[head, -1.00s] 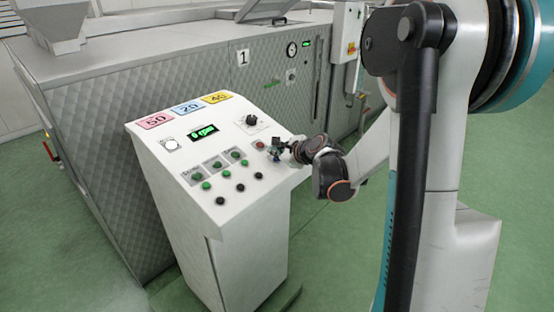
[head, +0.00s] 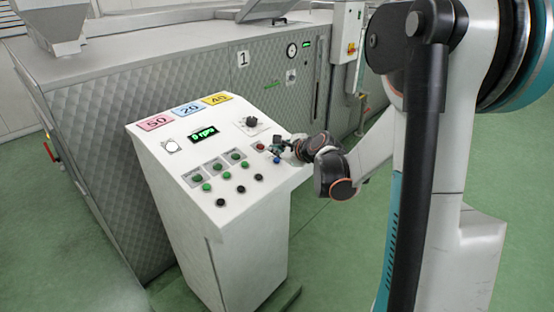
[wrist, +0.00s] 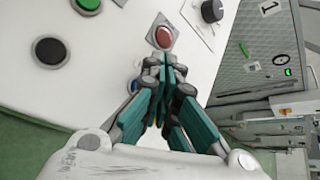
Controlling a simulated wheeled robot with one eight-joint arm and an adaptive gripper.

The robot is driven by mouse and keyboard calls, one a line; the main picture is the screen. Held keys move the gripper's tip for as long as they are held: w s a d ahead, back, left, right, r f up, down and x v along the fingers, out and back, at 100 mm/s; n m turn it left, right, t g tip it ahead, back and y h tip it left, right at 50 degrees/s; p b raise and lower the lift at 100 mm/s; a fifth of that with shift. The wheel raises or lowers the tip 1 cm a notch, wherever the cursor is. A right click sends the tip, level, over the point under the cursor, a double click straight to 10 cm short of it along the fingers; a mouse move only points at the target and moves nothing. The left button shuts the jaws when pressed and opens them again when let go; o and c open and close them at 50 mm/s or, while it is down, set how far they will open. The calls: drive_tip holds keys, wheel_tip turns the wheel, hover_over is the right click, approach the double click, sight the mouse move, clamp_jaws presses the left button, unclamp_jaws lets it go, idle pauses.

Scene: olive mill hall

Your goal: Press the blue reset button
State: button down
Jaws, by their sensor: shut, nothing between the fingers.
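The blue reset button (head: 277,160) shows on the sloped top of the white control console, near its right edge, just below my gripper. In the wrist view a small patch of blue (wrist: 135,86) shows left of my fingers, and the rest is hidden behind them. My gripper (head: 275,148) is shut and empty over the right part of the panel. In the wrist view its teal fingers (wrist: 163,75) lie together, with their tips just below the red button (wrist: 163,37). I cannot tell whether the fingers touch the panel.
Green buttons (head: 197,177) and black buttons (head: 220,202) stand left of my gripper. A black knob (head: 251,121) and a green display (head: 204,135) reading 0 rpm are higher on the panel. A quilted metal machine (head: 110,150) stands behind. Green floor is clear around.

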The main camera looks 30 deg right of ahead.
drive_tip(key=r+p, duration=0.1)
drive_tip(key=s+r+p, duration=0.1)
drive_tip(key=r, duration=0.1)
drive_tip(key=r+p, duration=0.1)
drive_tip(key=r, duration=0.1)
drive_tip(key=shift+s+d, duration=0.2)
drive_tip(key=shift+d, duration=0.05)
drive_tip(key=shift+f, duration=0.1)
idle(0.7)
